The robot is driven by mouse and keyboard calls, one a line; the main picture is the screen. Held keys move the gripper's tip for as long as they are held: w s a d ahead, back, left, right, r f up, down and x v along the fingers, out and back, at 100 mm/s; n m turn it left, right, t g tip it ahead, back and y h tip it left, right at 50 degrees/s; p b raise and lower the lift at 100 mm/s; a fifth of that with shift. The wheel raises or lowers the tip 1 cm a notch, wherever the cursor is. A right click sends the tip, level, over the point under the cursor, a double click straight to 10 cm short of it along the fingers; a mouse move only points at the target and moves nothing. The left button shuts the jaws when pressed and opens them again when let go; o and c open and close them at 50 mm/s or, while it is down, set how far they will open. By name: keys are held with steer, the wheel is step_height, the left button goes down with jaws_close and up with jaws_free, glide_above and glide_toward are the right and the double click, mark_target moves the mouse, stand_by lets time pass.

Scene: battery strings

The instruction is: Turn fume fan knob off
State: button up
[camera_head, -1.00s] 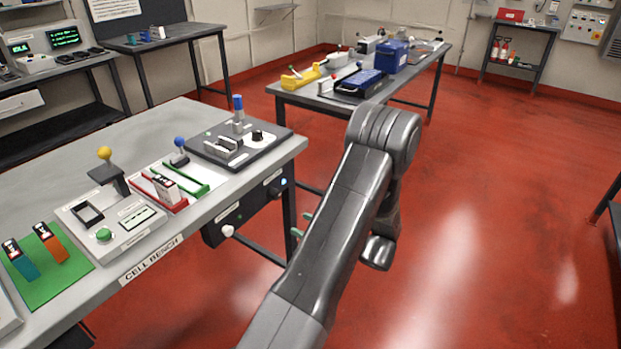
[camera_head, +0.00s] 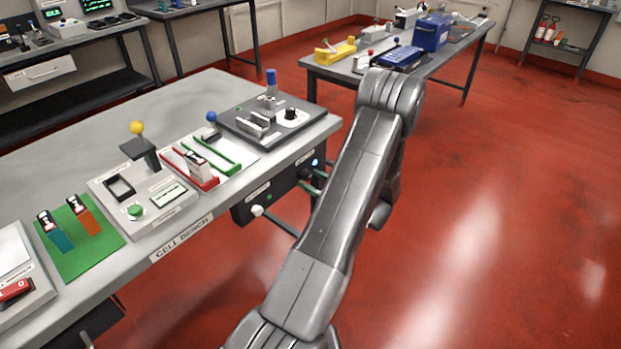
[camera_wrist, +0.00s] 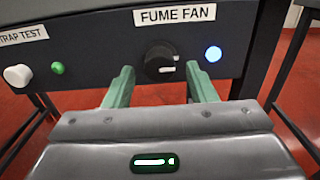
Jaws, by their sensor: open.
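The fume fan knob (camera_wrist: 160,62) is a black round knob with a white mark pointing right in the wrist view. It sits under the FUME FAN label (camera_wrist: 182,14) on a dark panel (camera_wrist: 90,42). A blue light (camera_wrist: 213,54) glows to its right. My gripper (camera_wrist: 160,75) is open, with one green finger on each side of the knob. Whether the fingers touch it, I cannot tell. In the head view the green fingers (camera_head: 316,184) are at the right end of the panel under the cell bench (camera_head: 180,100), partly hidden by my arm.
A white trap test knob (camera_wrist: 18,75) and a green light (camera_wrist: 57,67) are on the panel's left. A bench leg (camera_wrist: 291,50) stands right of the panel. The red floor (camera_head: 480,200) to the right is clear.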

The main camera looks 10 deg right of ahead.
steer(key=shift+w+a, duration=0.45)
steer(key=shift+w, duration=0.1)
steer(key=c, duration=1)
steer(key=shift+o, duration=0.2)
